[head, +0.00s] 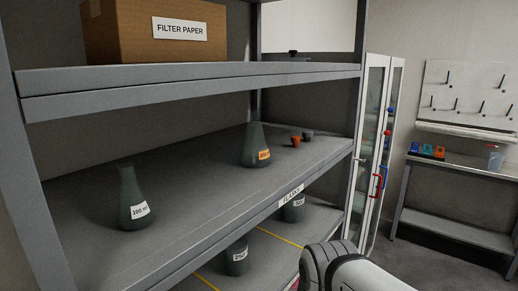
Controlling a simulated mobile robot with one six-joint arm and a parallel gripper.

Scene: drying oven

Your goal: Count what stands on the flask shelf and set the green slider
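The flask shelf (195,170) is the grey middle shelf, with a label reading "FLASKS" (290,192) on its front edge. Two dark conical flasks stand on it: a flask with a white label (130,195) at the front left and a flask with an orange label (255,142) farther back. A small orange piece (296,141) and a small dark grey piece (308,135) lie right of the second flask; I cannot tell what they are. I cannot make out a green slider. My gripper is out of view; only a rounded part of my arm shows at the bottom.
A "FILTER PAPER" box (130,35) sits on the upper shelf (190,88). Two labelled vessels (236,257) (293,210) stand on the yellow-lined lower shelf. A glass-doored cabinet (372,150), a pegboard (465,90) and a side table (460,162) are at right, with open floor before the table.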

